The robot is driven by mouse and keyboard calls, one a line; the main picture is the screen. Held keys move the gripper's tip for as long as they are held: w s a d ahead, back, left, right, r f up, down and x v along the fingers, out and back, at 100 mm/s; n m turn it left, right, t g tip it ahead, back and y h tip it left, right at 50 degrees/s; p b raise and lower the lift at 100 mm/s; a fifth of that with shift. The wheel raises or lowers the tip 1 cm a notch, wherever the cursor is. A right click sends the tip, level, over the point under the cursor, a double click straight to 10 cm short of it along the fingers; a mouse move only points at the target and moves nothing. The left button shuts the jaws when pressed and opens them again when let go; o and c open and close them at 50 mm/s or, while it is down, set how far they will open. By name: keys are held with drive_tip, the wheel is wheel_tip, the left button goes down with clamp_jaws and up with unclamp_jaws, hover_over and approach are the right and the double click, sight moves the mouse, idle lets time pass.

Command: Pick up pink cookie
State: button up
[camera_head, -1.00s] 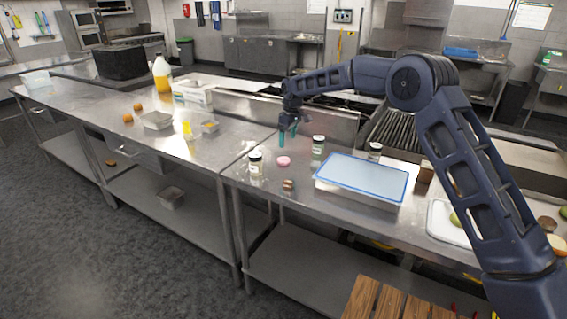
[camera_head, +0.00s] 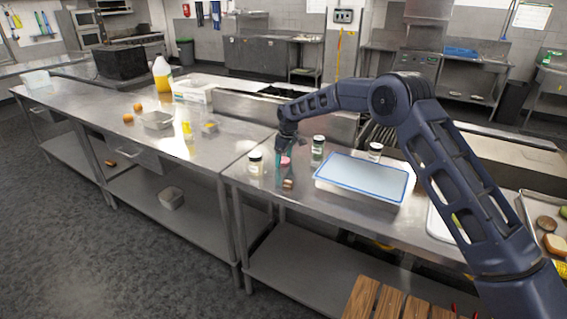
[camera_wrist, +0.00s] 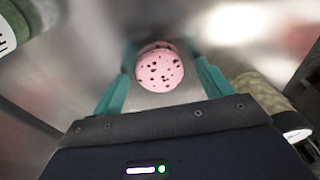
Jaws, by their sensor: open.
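The pink cookie (camera_wrist: 160,70) is round with dark specks and lies on the steel counter. In the wrist view it sits between the two teal fingers of my gripper (camera_wrist: 160,85), near their tips. The fingers are apart, and I cannot tell whether either touches the cookie. In the head view my gripper (camera_head: 288,158) points down at the counter, and the pink cookie (camera_head: 285,161) shows partly hidden behind a finger.
Spice jars stand close by, one left (camera_head: 255,163) and one right (camera_head: 318,150) of the gripper. A small brown item (camera_head: 288,184) lies in front. A blue-rimmed tray (camera_head: 362,180) is to the right. The counter's front edge is near.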

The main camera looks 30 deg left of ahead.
drive_tip(key=shift+c, duration=0.5)
drive_tip(key=c, duration=1)
drive_tip(key=shift+o, duration=0.2)
drive_tip(key=shift+r, duration=0.1)
